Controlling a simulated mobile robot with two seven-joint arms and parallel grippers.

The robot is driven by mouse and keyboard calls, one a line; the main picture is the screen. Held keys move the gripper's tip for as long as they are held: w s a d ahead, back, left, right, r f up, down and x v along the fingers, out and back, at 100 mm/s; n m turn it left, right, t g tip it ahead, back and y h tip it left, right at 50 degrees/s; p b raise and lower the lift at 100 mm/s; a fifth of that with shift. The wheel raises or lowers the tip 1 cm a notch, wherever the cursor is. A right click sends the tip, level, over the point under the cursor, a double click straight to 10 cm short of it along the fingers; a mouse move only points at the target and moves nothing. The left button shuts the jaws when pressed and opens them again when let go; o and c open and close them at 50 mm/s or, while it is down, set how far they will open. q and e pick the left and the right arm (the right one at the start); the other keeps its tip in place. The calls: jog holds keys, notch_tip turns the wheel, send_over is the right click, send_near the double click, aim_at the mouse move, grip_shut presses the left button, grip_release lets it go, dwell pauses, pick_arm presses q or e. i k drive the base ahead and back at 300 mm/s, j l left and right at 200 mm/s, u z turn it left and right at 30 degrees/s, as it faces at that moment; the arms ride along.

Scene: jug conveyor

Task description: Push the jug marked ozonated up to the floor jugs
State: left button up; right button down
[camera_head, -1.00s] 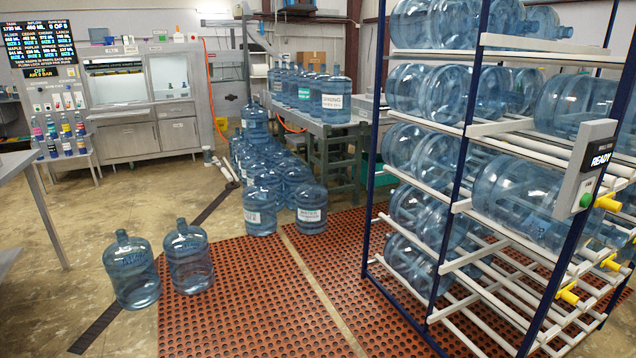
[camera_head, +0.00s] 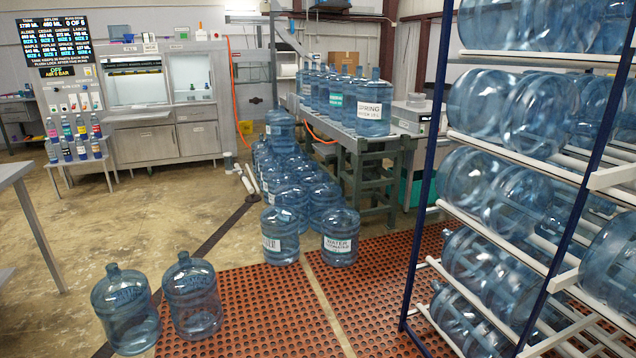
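Clear blue floor jugs (camera_head: 287,200) stand in a cluster beside the conveyor. At its front right, a jug (camera_head: 341,250) has a white label whose top line reads WATER; its lower line is too small to read surely. Beside it, a jug (camera_head: 279,247) has a label turned partly away. Two separate jugs, one at the left (camera_head: 126,310) and one to its right (camera_head: 192,295), stand upright near the mat's left edge, with faint blue print. I cannot tell for sure which jug is marked ozonated. Neither of my grippers is in view.
The conveyor (camera_head: 350,140) carries a row of upright jugs; the nearest (camera_head: 373,108) is labelled SPRING. A blue-post rack (camera_head: 432,165) of lying jugs fills the right. The red perforated mat (camera_head: 262,305) is mostly clear in front. A grey table (camera_head: 18,172) edges in at left.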

aim_at(341, 223)
jog(key=i+u, duration=0.15)
jog(key=i, duration=0.5)
jog(key=i+l+u, duration=0.15)
jog(key=i, duration=0.5)
jog(key=i+l+u, duration=0.2)
jog(key=i+u, duration=0.15)
jog(key=i+l+u, duration=0.35)
jog(key=i, duration=0.15)
jog(key=i+l, duration=0.15)
jog(key=l, duration=0.2)
jog(key=i+l+u, duration=0.1)
jog(key=l, duration=0.25)
jog(key=i+l, duration=0.2)
jog(key=l, duration=0.15)
jog(key=i+l+u, duration=0.1)
jog(key=l, duration=0.25)
jog(key=i, duration=0.05)
